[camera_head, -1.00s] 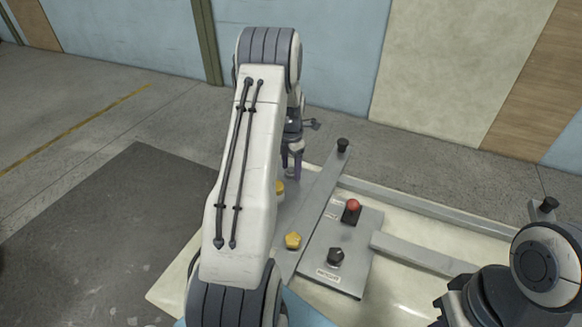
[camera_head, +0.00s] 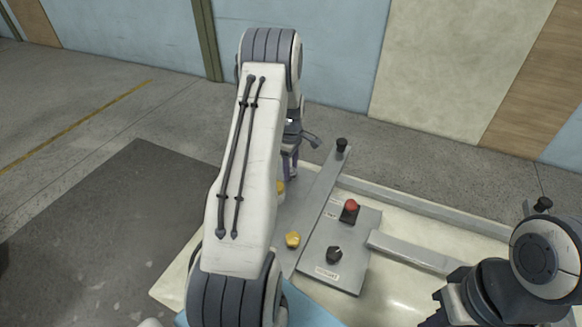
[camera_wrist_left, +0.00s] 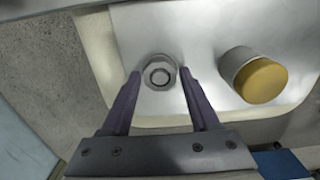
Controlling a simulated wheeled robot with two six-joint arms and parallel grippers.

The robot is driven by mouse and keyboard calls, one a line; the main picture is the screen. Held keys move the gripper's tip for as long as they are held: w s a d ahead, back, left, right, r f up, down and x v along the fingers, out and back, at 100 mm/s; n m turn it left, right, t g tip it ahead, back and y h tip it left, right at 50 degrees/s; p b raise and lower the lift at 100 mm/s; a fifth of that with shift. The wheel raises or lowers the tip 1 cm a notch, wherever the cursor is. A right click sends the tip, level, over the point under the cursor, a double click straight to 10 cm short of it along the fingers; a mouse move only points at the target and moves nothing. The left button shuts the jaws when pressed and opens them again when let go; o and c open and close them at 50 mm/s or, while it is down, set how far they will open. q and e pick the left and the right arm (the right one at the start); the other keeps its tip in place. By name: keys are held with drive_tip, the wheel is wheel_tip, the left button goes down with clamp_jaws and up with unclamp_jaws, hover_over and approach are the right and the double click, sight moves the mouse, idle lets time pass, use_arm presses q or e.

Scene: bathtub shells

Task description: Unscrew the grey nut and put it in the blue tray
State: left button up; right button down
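The grey nut (camera_wrist_left: 159,73) is a hexagonal ring around a stud on a pale plate in the left wrist view. My left gripper (camera_wrist_left: 161,72) has its two purple fingers apart, one on each side of the nut, with a narrow gap showing on both sides. In the head view my left gripper (camera_head: 290,167) is mostly hidden behind my left arm, and the nut is hidden. A light blue surface (camera_head: 308,305) shows at the bottom of the head view. I cannot tell whether it is the tray. My right arm is at the lower right; its gripper does not show.
A yellow-capped cylinder (camera_wrist_left: 262,80) stands right of the fingers. In the head view a yellow knob (camera_head: 292,239) sits beside a grey panel (camera_head: 345,225) with a red button (camera_head: 351,206) and black knob (camera_head: 334,254). Grey rails (camera_head: 420,251) cross the cream shell.

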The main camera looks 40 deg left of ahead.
use_arm(q)
clamp_jaws()
drive_tip(key=shift+r+n, duration=0.1)
drive_tip(key=shift+n, duration=1)
drive_tip(key=n+p, duration=0.1)
drive_tip(key=n, duration=0.3)
drive_tip(key=shift+n, duration=0.3)
drive_tip(key=n, duration=0.6)
drive_tip(key=shift+n+p, duration=0.3)
drive_tip(key=shift+p, duration=0.1)
drive_tip(key=shift+o, duration=2.4)
unclamp_jaws()
drive_tip(key=shift+c, duration=0.8)
